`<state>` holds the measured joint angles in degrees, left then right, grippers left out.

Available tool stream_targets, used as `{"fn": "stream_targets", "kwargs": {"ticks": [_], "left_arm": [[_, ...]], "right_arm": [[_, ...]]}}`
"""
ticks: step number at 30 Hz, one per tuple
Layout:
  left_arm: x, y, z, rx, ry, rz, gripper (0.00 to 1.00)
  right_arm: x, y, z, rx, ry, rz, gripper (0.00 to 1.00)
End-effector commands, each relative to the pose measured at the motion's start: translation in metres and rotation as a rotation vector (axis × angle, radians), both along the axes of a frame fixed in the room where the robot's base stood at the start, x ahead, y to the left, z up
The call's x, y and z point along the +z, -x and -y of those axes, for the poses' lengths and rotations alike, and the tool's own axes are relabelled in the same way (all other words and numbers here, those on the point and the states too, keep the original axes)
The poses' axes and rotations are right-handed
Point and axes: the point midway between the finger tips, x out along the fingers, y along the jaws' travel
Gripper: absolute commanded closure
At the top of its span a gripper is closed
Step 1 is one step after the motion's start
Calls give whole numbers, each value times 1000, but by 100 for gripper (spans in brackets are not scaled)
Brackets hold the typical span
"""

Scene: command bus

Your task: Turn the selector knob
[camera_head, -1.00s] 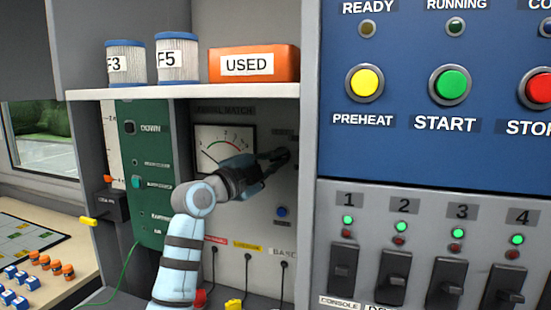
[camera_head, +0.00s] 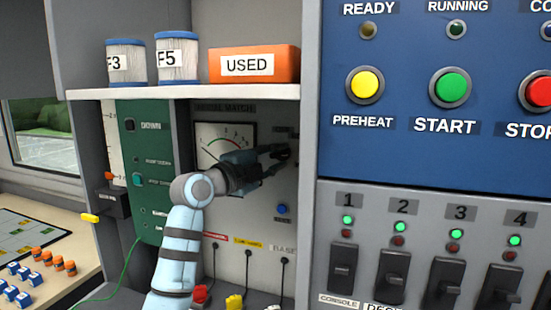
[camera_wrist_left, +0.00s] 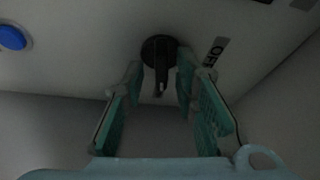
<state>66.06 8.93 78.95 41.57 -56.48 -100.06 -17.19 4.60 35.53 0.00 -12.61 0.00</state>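The selector knob (camera_wrist_left: 161,58) is a round black knob with a raised grip bar, set on the grey panel; a partly hidden "OF…" label (camera_wrist_left: 214,52) is beside it. In the head view my left gripper (camera_head: 272,157) is at the panel to the right of the meter and largely hides the knob. In the left wrist view my left gripper (camera_wrist_left: 160,72) is open, with one teal-padded finger on each side of the knob's bar and gaps between. I cannot tell whether a fingertip touches the knob's round base. My right gripper is not in view.
A meter (camera_head: 226,143) is left of the knob, and a blue button (camera_head: 282,209) is below it. A shelf (camera_head: 190,92) above holds two canisters and an orange "USED" box (camera_head: 254,64). Cables plug in below. The blue button panel (camera_head: 430,150) stands to the right.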

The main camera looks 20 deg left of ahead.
Motion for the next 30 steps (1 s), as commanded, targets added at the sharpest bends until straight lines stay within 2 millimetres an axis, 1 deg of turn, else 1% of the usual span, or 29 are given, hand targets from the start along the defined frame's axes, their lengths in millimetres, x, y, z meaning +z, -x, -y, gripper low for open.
{"fn": "stream_targets", "kwargs": {"ticks": [8,11,14,18,22,24,26,30], "left_arm": [[1,1,0,0,1,2,70],[1,8,-5,1,0,4,70],[-1,27,-14,2,-2,4,70],[-4,64,-32,4,-5,4,70],[-7,92,-46,3,-5,2,70],[-7,101,-51,3,-3,2,70],[-8,106,-52,1,-2,1,70],[-8,108,-53,0,0,1,70]], "right_arm": [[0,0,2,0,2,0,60],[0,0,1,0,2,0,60],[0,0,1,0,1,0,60],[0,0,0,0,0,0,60],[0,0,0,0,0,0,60],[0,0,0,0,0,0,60],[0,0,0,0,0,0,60],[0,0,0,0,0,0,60]]}}
